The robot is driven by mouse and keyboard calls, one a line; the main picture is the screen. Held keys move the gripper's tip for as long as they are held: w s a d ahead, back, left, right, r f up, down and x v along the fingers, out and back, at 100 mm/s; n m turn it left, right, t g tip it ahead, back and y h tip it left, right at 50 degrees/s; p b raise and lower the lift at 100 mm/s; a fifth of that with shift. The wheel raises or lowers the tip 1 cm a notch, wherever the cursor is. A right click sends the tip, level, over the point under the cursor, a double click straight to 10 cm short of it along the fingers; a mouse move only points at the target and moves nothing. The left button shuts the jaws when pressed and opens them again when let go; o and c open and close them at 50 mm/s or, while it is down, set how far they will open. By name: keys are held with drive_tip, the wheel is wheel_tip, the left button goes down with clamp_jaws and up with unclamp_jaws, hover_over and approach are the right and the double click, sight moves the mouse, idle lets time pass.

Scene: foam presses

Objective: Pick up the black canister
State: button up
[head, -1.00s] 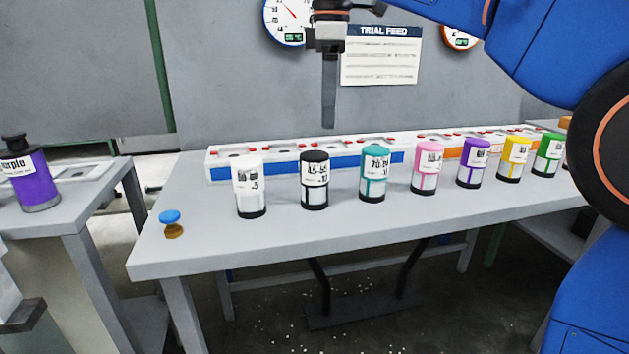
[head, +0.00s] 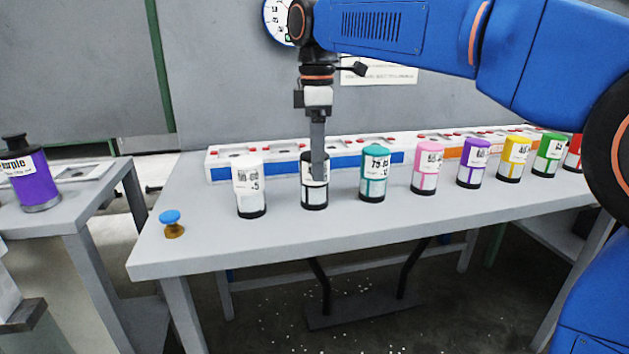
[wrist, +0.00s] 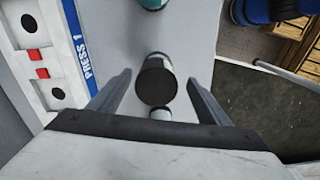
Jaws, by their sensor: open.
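The black canister (head: 308,195) stands upright on the grey table, between the white canister and the teal canister. Its black lid (wrist: 157,82) shows from above in the wrist view, between the two fingers. My gripper (head: 318,178) points down and is open around the canister's top; in the wrist view its fingers (wrist: 157,88) stand apart on either side of the lid. In the head view the finger covers part of the canister's front and label. I cannot tell whether the fingers touch it.
The white canister (head: 249,188) stands to the left and the teal canister (head: 373,174) to the right. Pink (head: 426,168), purple (head: 473,163) and more canisters continue rightward. A long white panel (head: 215,160) runs behind. A blue-topped knob (head: 170,218) sits at the table's left.

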drive_tip(key=shift+w+a+f, duration=0.1)
drive_tip(key=shift+w+f, duration=0.05)
drive_tip(key=shift+f, duration=1.35)
drive_tip(key=shift+w+f, duration=0.1)
drive_tip(key=shift+f, duration=1.35)
drive_tip(key=c, duration=1.3)
